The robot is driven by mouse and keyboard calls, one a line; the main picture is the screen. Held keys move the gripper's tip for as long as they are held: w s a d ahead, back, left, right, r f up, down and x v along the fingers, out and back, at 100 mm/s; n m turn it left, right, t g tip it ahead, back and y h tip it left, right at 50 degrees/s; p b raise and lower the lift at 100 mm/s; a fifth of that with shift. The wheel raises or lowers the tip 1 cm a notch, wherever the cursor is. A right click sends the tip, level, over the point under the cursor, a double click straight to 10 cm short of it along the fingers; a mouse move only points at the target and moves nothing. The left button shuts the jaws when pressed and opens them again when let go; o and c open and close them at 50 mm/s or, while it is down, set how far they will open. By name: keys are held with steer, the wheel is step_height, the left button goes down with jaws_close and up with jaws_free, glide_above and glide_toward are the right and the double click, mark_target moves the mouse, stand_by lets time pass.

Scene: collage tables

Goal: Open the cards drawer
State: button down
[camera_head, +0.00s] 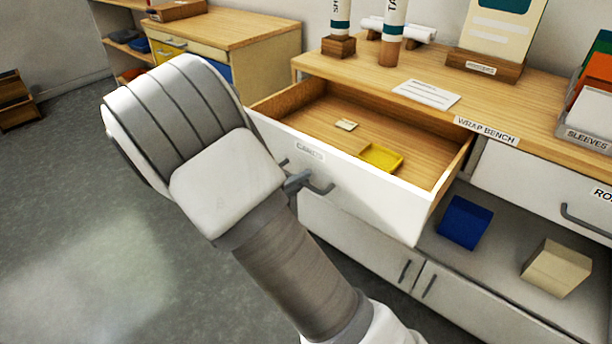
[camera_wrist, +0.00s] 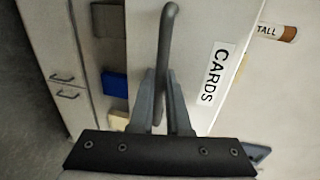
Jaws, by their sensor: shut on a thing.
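The cards drawer (camera_head: 352,177) has a white front with a "CARDS" label and stands pulled well out of the wrap bench. Its wooden inside shows a small yellow tray (camera_head: 381,157) and a small pale block (camera_head: 346,125). My gripper (camera_head: 299,183) is at the drawer's grey bar handle (camera_head: 321,189), mostly hidden behind my arm in the head view. In the wrist view my gripper (camera_wrist: 161,98) is shut on the handle (camera_wrist: 167,40), with a finger on each side of it. The "CARDS" label (camera_wrist: 214,74) is right of the fingers there.
The wrap bench top (camera_head: 440,75) holds a white card, tubes, a sign stand and a sleeves box. A blue box (camera_head: 464,222) and a beige box (camera_head: 556,268) lie on the shelf below. Floor at the left (camera_head: 60,200) is clear.

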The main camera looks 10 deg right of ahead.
steer(key=c, duration=1.2)
jaws_free()
steer(key=shift+o, duration=0.2)
steer(key=p+v, duration=0.3)
steer(key=v, duration=1.4)
steer(key=shift+s+a+p, duration=0.15)
steer(key=shift+a+p, duration=0.1)
steer(key=shift+p, duration=0.15)
